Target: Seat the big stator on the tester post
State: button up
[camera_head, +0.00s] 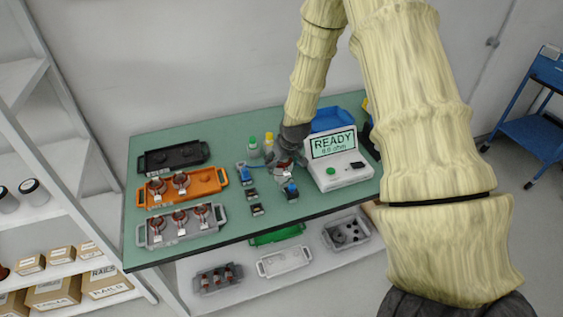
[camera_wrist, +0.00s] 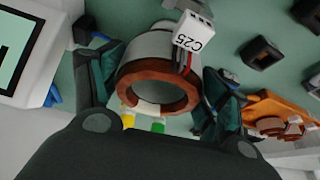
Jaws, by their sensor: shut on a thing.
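My gripper (camera_head: 284,158) is shut on a big stator (camera_wrist: 160,75), a grey ring with a copper winding and a white label reading C25. In the wrist view the gripper fingers (camera_wrist: 155,95) lie on either side of it. In the head view the held stator (camera_head: 284,169) is small and partly covered by the gripper, just left of the white tester (camera_head: 343,176). The tester's screen reads READY and 0.0 ohm. Part of the tester also shows at the left of the wrist view (camera_wrist: 50,50). I cannot make out the tester post in either view.
An orange tray (camera_head: 211,188) and a grey tray (camera_head: 143,238) at the left hold stators; a black tray (camera_head: 175,157) lies behind. Several small dark blocks (camera_head: 257,210), some with blue parts, lie below the gripper. Capped bottles (camera_head: 252,147) stand behind.

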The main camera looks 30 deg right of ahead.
jog(key=shift+f+b, duration=1.05)
jog(key=shift+f, duration=1.05)
dwell(1.3)
jog(key=o, duration=1.8)
jog(key=shift+s+a, duration=0.1)
jog(key=shift+o, duration=0.2)
jog(key=shift+v, duration=6)
